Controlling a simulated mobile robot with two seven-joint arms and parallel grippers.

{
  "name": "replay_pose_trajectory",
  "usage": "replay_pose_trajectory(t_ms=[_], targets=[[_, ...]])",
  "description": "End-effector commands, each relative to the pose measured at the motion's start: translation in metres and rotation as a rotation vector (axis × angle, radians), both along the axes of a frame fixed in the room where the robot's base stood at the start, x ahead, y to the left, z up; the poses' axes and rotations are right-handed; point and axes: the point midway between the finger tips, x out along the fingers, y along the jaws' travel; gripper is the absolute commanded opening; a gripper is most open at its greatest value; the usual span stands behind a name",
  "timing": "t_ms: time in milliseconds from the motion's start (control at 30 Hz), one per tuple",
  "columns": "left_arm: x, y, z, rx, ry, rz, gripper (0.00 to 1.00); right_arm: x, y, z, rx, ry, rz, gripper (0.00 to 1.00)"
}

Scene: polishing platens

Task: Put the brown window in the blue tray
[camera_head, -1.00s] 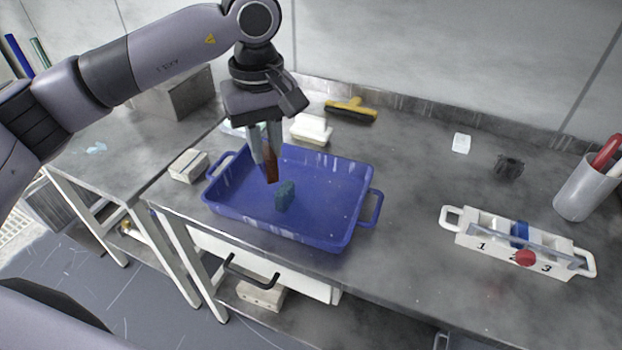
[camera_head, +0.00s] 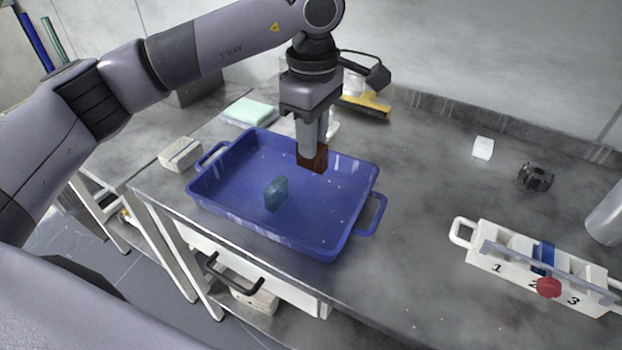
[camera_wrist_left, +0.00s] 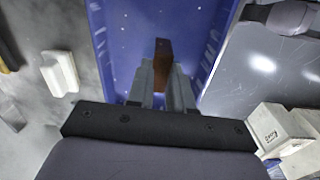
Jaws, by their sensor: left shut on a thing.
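The brown window (camera_head: 313,157) is a small brown block held between the fingers of my left gripper (camera_head: 314,144). It also shows in the left wrist view (camera_wrist_left: 162,64), upright between the fingertips (camera_wrist_left: 162,82). My left gripper is shut on it, over the back right part of the blue tray (camera_head: 334,246). I cannot tell whether the window touches the tray floor. A teal block (camera_head: 276,193) stands in the tray, left of and in front of the gripper. My right gripper is not in view.
A white numbered holder (camera_head: 520,265) with a red knob stands at the right. Behind the tray are a yellow-handled squeegee (camera_head: 368,103) and a pale green pad (camera_head: 250,112). A whitish block (camera_head: 181,154) sits left of the tray.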

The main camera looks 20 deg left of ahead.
Motion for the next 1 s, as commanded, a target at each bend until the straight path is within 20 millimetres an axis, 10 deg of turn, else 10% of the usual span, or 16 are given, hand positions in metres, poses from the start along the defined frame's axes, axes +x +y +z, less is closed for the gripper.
replay_pose_trajectory(t_ms=[633,1000], targets=[[0.0,0.0,-0.089,0.001,0.002,-0.001,0.0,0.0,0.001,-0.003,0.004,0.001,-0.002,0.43],[0.0,0.0,-0.096,0.0,-0.001,-0.002,0.0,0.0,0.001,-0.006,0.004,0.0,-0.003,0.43]])
